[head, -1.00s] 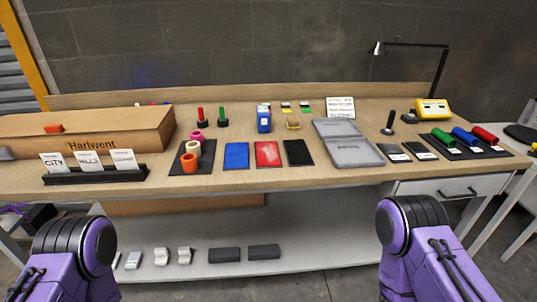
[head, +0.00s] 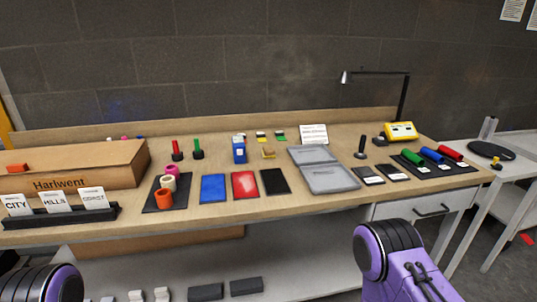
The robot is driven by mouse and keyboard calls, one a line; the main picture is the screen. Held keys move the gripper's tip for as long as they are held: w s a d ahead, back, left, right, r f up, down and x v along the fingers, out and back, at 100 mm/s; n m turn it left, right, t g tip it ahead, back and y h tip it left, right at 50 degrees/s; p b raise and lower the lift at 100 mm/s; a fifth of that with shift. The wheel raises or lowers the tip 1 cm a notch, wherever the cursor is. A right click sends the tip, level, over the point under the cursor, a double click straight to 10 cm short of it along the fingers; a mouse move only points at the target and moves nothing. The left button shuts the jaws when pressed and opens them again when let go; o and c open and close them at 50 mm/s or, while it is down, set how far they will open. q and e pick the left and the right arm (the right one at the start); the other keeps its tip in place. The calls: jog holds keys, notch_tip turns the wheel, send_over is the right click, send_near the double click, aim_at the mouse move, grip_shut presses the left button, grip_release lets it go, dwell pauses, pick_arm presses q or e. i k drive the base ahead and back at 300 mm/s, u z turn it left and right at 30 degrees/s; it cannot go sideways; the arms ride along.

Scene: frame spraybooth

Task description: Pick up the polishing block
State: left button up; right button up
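No item is clearly marked as the polishing block, and I cannot tell which it is. A small tan-yellow block (head: 268,154) sits on the bench beside the blue container (head: 239,150). Two dark grey blocks, one at the left (head: 206,292) and one at the right (head: 246,286), lie on the lower shelf. Neither gripper is in view; only purple links of my two arms show at the bottom left and bottom right.
The workbench (head: 330,205) carries blue, red and black pads, an open grey case (head: 325,170), coloured rolls on a dark mat (head: 465,168), a lamp (head: 405,95) and a Harlwent box (head: 75,170). A side table stands at right (head: 510,170).

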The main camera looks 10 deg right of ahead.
aim_at(267, 152)
jog(key=k, duration=0.5)
jog(key=z, duration=1.55)
jog(key=i, duration=0.9)
jog(key=u, duration=2)
